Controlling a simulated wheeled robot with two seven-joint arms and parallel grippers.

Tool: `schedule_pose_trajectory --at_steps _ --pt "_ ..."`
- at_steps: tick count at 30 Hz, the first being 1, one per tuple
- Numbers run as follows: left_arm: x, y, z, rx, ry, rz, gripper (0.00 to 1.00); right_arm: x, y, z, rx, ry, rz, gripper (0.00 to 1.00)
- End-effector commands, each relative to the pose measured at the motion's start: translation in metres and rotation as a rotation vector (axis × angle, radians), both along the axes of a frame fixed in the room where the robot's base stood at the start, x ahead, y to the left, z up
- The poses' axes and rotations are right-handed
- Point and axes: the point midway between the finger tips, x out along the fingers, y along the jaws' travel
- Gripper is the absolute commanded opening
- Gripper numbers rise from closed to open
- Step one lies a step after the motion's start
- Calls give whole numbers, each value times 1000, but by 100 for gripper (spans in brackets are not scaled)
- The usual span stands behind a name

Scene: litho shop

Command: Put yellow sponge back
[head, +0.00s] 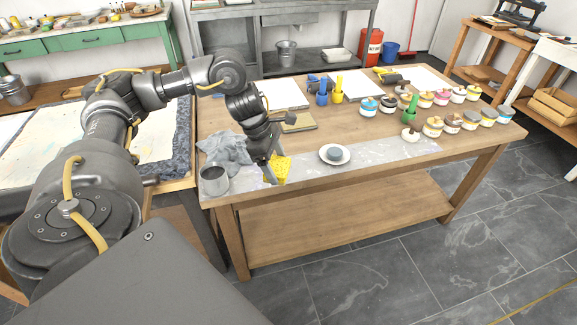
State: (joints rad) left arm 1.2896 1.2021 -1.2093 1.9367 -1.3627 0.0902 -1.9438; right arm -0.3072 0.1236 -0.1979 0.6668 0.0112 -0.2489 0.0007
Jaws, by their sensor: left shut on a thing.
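The yellow sponge (281,168) is in the head view, near the front left of the wooden table (340,179). My left gripper (272,174) is shut on it and points downward, holding it over the pale strip along the table's front edge. I cannot tell whether the sponge touches the surface. The gripper hides part of the sponge. My right gripper is not in view.
A metal cup (214,181) and a grey cloth (226,148) are left of the sponge. A bowl (334,154) is to its right. Several paint jars (432,127) fill the table's right side. The front strip right of the bowl is mostly clear.

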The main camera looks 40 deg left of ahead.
Motion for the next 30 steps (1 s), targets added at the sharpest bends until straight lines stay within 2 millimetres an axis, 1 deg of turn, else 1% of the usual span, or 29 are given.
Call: schedule_pose_trajectory --at_steps 1,3,6,9,13,16,20,23,27,28,30 --pt "-1 24 -7 1 -6 116 58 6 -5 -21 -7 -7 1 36" --pt "-4 49 1 -3 -13 257 58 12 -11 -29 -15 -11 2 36" --pt "-8 74 11 -9 -20 398 58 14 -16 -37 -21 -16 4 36" --pt "-11 87 18 -13 -25 472 58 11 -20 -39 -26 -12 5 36" --pt "-12 91 22 -15 -27 498 58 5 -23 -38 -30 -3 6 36" --pt "-5 89 19 -16 -26 498 58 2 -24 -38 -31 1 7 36" --pt "19 84 8 -17 -24 496 58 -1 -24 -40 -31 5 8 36" --pt "45 80 -4 -19 -24 495 58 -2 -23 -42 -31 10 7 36" --pt "82 73 -21 -18 -22 494 58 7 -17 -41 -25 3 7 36" --pt "86 73 -31 -17 -21 494 58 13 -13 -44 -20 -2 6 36" --pt "96 71 -46 -17 -20 494 58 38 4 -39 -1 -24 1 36"
